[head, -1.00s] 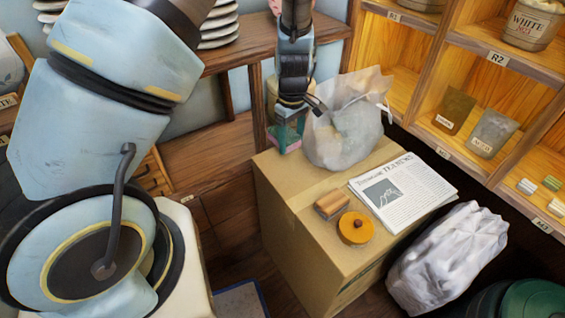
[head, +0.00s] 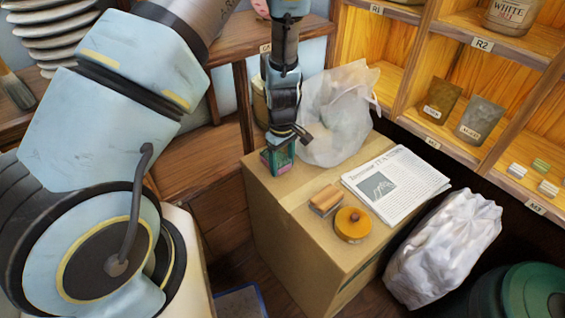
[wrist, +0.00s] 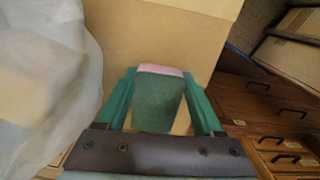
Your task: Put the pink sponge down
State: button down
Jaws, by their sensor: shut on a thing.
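My gripper (head: 279,163) points down over the back left part of the cardboard box (head: 262,199) top in the head view. It is shut on the sponge, which shows between the green fingers in the wrist view (wrist: 159,98) as a dark green face with a pink edge at its far end. In the head view the fingers mostly hide the sponge. The sponge is at or just above the box top; I cannot tell whether it touches.
A translucent plastic bag (head: 336,112) stands close right of my gripper. Shelves (head: 482,44) rise at right; a white sack (head: 446,250) stands beside the box.

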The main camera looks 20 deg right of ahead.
aim_at(282, 162)
jog(key=shift+f, duration=0.15)
jog(key=shift+f, duration=0.2)
jog(key=shift+c, duration=0.2)
grip_release()
jog(key=shift+r, duration=0.1)
notch_tip(282, 162, up, 12)
jog(key=b, duration=0.1)
jog(key=shift+r, duration=0.15)
